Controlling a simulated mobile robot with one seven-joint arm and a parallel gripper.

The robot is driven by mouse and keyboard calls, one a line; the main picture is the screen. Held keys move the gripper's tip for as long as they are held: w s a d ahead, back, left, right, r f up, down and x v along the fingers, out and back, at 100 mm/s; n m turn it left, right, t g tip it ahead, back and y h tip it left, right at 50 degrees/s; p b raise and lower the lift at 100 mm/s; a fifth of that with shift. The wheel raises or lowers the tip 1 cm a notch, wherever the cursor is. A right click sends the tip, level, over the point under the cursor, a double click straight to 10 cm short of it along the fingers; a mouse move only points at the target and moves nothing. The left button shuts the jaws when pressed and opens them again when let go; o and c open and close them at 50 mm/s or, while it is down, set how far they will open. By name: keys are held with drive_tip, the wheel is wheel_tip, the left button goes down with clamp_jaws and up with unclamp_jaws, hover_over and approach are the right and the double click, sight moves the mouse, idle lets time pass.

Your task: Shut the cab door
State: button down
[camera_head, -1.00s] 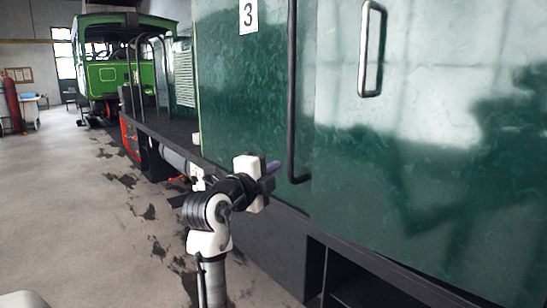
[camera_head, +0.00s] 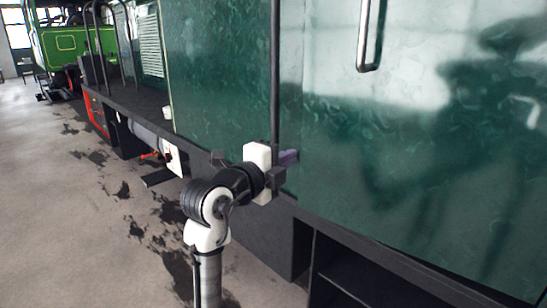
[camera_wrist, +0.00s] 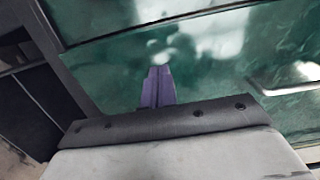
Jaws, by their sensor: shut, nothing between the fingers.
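The cab door (camera_head: 400,150) is the large glossy green panel filling the right of the head view. A long metal handle (camera_head: 364,40) stands near its upper left; the wrist view shows a handle (camera_wrist: 288,80) at the right. I cannot tell how far the door stands open. My gripper (camera_head: 290,157) is low by the door's left edge, by the lower end of a dark vertical rail (camera_head: 275,80). Its purple fingers (camera_wrist: 157,86) are together and empty, pointing at the green surface. I cannot tell whether they touch it.
A dark step recess (camera_head: 350,280) lies below the door. Left of the rail is a green side panel (camera_head: 215,90). A dark running board (camera_head: 150,105) leads back toward a bright green vehicle (camera_head: 68,45). The stained concrete floor (camera_head: 60,200) at left is clear.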

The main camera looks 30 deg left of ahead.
sight(313, 143)
drive_tip(key=p+x, duration=0.2)
drive_tip(key=x, duration=0.5)
drive_tip(key=shift+w, duration=0.3)
